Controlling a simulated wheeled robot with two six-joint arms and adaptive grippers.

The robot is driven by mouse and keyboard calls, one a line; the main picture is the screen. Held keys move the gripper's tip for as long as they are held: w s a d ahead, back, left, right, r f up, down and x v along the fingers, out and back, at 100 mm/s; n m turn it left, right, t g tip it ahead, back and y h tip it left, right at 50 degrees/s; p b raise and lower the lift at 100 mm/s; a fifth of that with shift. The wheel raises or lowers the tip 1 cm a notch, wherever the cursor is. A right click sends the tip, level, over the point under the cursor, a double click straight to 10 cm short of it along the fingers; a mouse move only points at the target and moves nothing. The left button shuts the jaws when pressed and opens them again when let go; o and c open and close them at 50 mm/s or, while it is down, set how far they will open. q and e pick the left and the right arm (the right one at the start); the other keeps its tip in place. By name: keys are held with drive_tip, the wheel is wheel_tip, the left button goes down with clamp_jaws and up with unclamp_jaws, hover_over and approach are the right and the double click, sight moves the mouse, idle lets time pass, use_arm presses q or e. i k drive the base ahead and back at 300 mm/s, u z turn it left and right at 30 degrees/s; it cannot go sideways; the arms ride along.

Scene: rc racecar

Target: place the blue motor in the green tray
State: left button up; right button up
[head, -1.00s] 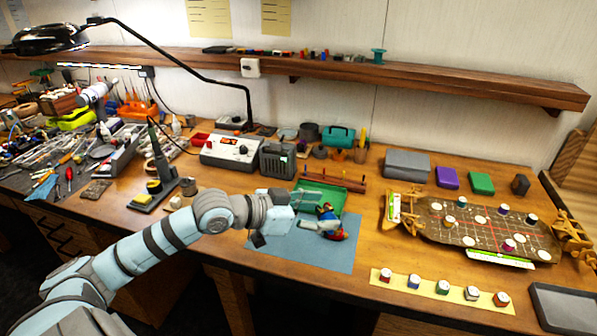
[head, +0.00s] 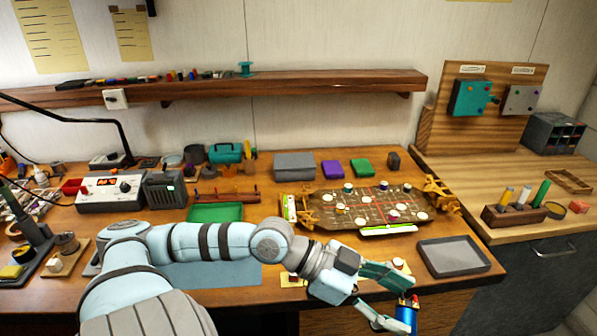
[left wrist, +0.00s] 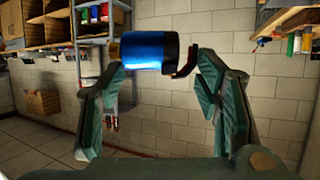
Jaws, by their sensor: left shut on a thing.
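The blue motor (head: 405,314), a shiny cylinder with a dark end and a small red part, is held between the fingers of my left gripper (head: 402,298). They are in front of the workbench's front edge, right of the picture's middle. In the left wrist view the motor (left wrist: 143,52) lies crosswise between the two fingertips (left wrist: 160,60). The green tray (head: 215,213) lies on the bench, left of the middle, well to the left of the gripper. My left arm passes in front of its lower side. My right gripper is not in view.
A blue mat (head: 228,273) lies in front of the green tray, partly behind my arm. The racecar chassis (head: 365,207) is on the bench behind the gripper. An empty grey tray (head: 453,257) is to the right.

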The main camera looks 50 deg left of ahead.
sight(215, 219)
drive_tip(key=z, duration=0.65)
drive_tip(key=k, duration=0.9)
drive_tip(key=u, duration=1.35)
drive_tip(key=i, duration=0.5)
